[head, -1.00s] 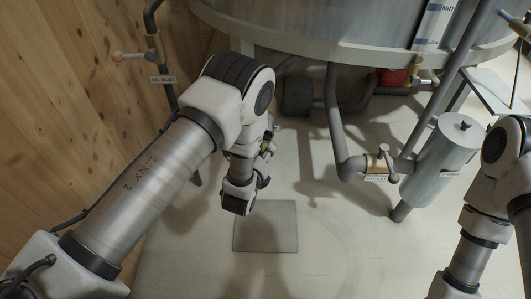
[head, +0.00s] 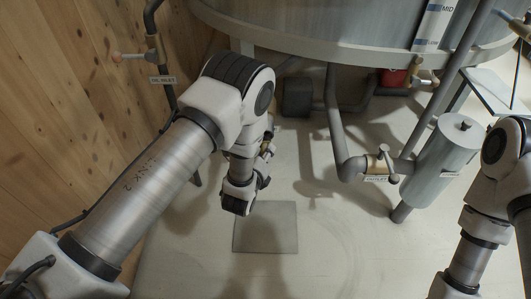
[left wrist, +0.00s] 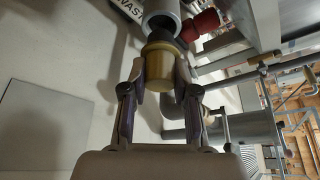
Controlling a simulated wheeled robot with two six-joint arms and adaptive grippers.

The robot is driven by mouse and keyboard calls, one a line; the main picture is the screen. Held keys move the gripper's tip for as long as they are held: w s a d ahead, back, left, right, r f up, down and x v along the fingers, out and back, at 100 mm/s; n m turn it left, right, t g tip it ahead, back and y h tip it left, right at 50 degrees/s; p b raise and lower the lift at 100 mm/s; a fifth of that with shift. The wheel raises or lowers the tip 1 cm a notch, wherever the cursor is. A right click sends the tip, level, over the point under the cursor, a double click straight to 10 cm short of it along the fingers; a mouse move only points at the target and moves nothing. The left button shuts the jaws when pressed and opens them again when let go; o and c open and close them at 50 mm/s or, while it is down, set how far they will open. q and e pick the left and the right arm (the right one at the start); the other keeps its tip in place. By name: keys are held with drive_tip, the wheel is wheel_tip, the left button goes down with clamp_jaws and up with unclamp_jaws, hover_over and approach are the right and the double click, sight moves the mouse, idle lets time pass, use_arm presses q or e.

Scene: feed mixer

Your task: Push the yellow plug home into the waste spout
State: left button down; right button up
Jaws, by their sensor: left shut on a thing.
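The yellow plug (left wrist: 159,66) is between the two fingers of my left gripper (left wrist: 157,82) in the left wrist view. The fingers are shut on its sides. Its narrower dark end points at the open mouth of the grey waste spout (left wrist: 162,12), at the top of that view. The dark end appears to be at or just inside the mouth, and the yellow body is outside. I cannot tell how deep it sits. In the head view my left arm hides the spout and most of the gripper. My right gripper is out of view.
A label starting "WAS" (left wrist: 130,8) and a red part (left wrist: 200,25) are beside the spout. In the head view, the large tank (head: 320,25) stands above grey pipes (head: 340,150) and a grey cylinder (head: 440,160). A wooden wall (head: 70,120) is at the left.

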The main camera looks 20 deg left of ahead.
sight(266, 144)
use_arm(q)
drive_tip(key=shift+w+a+b, duration=0.25)
drive_tip(key=shift+w+b, duration=0.1)
drive_tip(key=shift+w, duration=0.5)
drive_tip(key=shift+w+a+b, duration=0.2)
drive_tip(key=shift+w+b, duration=0.15)
drive_tip(key=shift+w, duration=0.5)
idle(1.4)
drive_tip(key=c, duration=0.8)
unclamp_jaws()
drive_tip(key=v, duration=1.2)
